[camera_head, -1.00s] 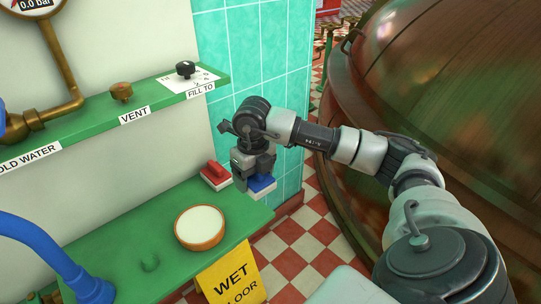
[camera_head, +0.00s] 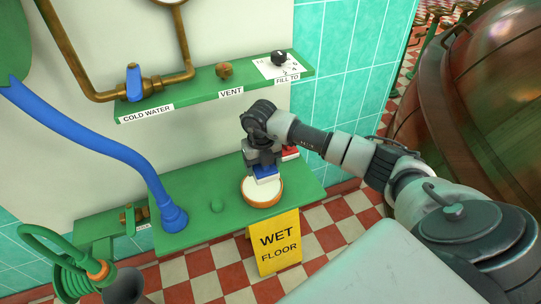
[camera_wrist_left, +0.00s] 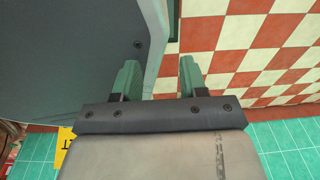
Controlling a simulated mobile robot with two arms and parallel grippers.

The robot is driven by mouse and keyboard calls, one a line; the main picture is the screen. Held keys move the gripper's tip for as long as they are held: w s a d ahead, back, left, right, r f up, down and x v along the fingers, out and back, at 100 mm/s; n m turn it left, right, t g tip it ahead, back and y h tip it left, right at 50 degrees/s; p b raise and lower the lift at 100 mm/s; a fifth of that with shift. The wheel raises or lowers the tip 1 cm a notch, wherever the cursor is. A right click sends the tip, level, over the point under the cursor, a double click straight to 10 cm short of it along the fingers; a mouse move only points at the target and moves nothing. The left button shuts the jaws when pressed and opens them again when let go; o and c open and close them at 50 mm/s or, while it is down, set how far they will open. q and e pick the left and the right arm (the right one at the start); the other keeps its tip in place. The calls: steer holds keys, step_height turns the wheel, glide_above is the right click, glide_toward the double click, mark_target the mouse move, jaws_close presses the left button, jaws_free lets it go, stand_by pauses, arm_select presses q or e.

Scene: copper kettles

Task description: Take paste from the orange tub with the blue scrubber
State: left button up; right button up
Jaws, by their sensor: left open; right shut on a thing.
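The orange tub (camera_head: 263,203) of white paste stands on the green lower shelf (camera_head: 200,228). My right gripper (camera_head: 264,166) is shut on the blue scrubber (camera_head: 265,173) and holds it over the tub's far part. The scrubber's pale underside overlaps the paste in the picture, and I cannot tell whether it touches. My left gripper (camera_wrist_left: 155,78) shows in the left wrist view, open and empty above the checkered floor. It is not visible in the head view.
A red scrubber (camera_head: 290,153) stands behind my right gripper. A blue hose (camera_head: 110,145) comes down to the shelf at left. The upper shelf (camera_head: 215,88) carries valves and knobs. A copper kettle (camera_head: 480,110) stands at right.

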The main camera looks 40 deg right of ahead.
mark_target(262, 172)
steer(key=shift+a+f, duration=0.15)
steer(key=shift+a, duration=0.05)
steer(key=shift+f, duration=0.15)
step_height(262, 172, down, 2)
steer(key=shift+f+b, duration=0.25)
steer(key=shift+b, duration=0.95)
step_height(262, 172, down, 3)
steer(key=shift+r+b, duration=0.15)
steer(key=shift+b, duration=1)
arm_select(q)
steer(key=w+d+r, duration=0.2)
steer(key=w+r, duration=0.5)
steer(key=w, duration=0.6)
steer(key=shift+d+t, duration=0.15)
steer(key=shift+t, duration=0.15)
steer(key=shift+d+r, duration=0.25)
steer(key=shift+d, duration=0.2)
steer(key=shift+a, duration=0.2)
arm_select(e)
steer(key=shift+f, duration=0.25)
